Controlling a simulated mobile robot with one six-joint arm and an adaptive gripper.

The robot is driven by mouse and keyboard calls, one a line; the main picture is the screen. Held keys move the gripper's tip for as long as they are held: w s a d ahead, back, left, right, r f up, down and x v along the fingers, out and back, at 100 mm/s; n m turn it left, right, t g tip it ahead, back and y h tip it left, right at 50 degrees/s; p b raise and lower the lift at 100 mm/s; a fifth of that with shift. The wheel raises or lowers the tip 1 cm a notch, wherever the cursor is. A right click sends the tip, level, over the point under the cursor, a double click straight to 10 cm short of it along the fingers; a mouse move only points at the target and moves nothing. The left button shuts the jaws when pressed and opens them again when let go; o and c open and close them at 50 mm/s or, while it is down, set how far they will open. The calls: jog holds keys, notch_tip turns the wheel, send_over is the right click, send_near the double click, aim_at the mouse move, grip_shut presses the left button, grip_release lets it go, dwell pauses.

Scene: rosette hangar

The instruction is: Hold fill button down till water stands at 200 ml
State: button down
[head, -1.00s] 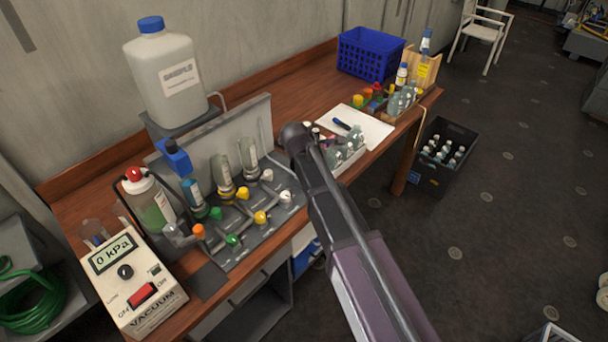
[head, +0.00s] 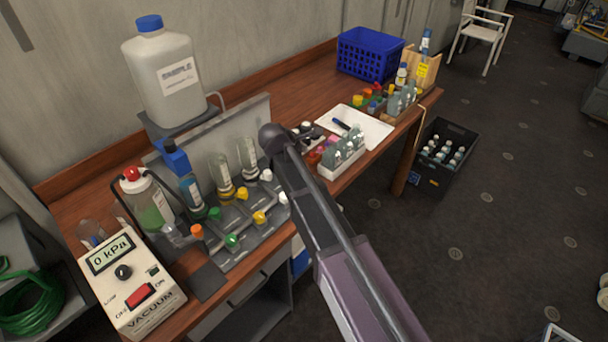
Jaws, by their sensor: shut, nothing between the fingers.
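I cannot make out a fill button or a 200 ml mark. A large white jug (head: 160,75) with a blue cap and a sample label stands on a raised stand at the back left. In front of it, a grey manifold (head: 232,262) carries clear cups (head: 221,174) and green, yellow, orange and white valve knobs. A bottle with a blue top (head: 188,190) stands at its left. The water levels are too small to read. My arm reaches in from the lower right to the manifold's right end. My gripper is not visible, perhaps hidden behind the arm.
A vacuum unit (head: 134,290) reading 0 kPa and a red-capped bottle (head: 147,205) stand at the left. A white tray of bottles (head: 330,172), paper (head: 368,130) and a blue basket (head: 368,54) lie to the right. A black crate (head: 440,158) is on the floor.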

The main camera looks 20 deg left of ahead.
jog(key=shift+f+b, duration=3.9)
jog(key=shift+f, duration=0.2)
jog(key=shift+f+b, duration=0.9)
jog(key=shift+b, duration=0.05)
jog(key=shift+r, duration=0.15)
jog(key=shift+r+p, duration=0.75)
jog(key=shift+p, duration=0.2)
jog(key=shift+r+p, duration=2.55)
